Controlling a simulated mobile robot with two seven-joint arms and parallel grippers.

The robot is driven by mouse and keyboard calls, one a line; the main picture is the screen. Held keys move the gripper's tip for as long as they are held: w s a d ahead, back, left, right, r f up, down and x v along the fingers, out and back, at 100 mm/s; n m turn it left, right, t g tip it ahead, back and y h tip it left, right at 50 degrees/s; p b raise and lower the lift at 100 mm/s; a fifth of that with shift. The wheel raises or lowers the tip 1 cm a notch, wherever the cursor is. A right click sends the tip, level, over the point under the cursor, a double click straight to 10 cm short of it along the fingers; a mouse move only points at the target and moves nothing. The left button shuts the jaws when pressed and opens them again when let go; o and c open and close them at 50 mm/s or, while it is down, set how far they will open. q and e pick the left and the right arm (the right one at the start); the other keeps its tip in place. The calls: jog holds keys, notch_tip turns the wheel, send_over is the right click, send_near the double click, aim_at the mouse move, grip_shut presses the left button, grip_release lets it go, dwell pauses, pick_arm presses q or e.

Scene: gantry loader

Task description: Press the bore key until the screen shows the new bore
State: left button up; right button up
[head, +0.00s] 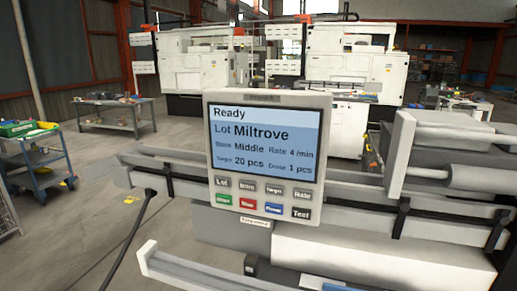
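A light grey control panel (214,140) stands upright in the middle of the head view, facing me. Its screen (266,143) reads Ready, Lot Miltrove, Bore Middle, Rate 4 /min, Target 20 pcs and a last field of 1 pc. Below the screen are two rows of keys. The grey bore key (247,187) is second from the left in the upper row, between the lot key (222,183) and the target key (273,190). Nothing covers the keys. Neither of my grippers shows in this view.
Metal rails (350,205) of the loader run behind and beside the panel. A low pale rail (210,272) lies in front. A blue cart (36,163) and a workbench (112,115) stand left. White machines (350,55) stand behind. Open floor lies left of the panel.

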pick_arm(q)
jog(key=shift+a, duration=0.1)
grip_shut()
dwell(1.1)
